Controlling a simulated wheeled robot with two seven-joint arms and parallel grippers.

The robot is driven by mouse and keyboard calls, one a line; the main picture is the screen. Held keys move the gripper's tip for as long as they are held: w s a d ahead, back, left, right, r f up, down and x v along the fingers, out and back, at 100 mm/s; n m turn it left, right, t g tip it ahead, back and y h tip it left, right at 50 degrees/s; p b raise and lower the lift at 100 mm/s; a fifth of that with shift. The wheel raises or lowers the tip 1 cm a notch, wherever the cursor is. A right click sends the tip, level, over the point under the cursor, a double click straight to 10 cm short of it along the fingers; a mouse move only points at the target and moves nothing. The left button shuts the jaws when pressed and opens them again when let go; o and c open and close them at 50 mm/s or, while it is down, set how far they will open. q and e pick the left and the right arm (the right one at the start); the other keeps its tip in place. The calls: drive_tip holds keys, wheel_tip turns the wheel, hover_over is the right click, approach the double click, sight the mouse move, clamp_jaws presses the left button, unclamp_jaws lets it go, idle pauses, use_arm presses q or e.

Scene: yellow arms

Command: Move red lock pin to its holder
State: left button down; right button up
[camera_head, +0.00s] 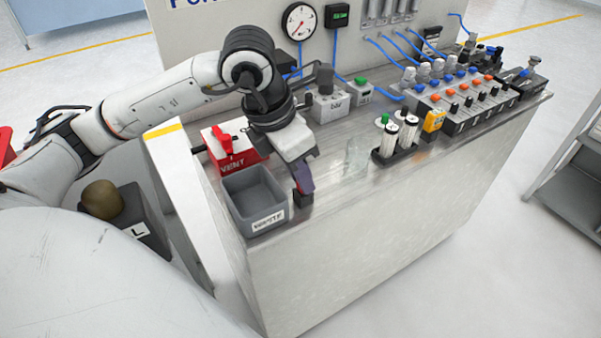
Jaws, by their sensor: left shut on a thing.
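My left gripper (303,186) reaches down over the front of the bench, just right of the grey waste bin. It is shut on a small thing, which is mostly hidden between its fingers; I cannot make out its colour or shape. A small black block (303,199) shows right under the fingertips, and I cannot tell whether it is a holder or part of the gripper. No red lock pin can be clearly made out. A red handle (222,137) stands on the red VENT box (236,158), behind the bin. My right gripper is not in view.
The grey bin (233,188) labelled waste stands at the bench's left front. A clear beaker (356,157) stands mid-bench. The front strip between is bare.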

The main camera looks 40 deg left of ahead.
use_arm(q)
drive_tip(key=shift+f, duration=0.25)
drive_tip(key=c, duration=1.6)
unclamp_jaws()
wheel_tip(320, 180, up, 3)
drive_tip(key=shift+r+p, duration=0.1)
drive_tip(key=shift+p, duration=0.85)
wheel_tip(320, 180, up, 6)
drive_tip(key=p, duration=0.4)
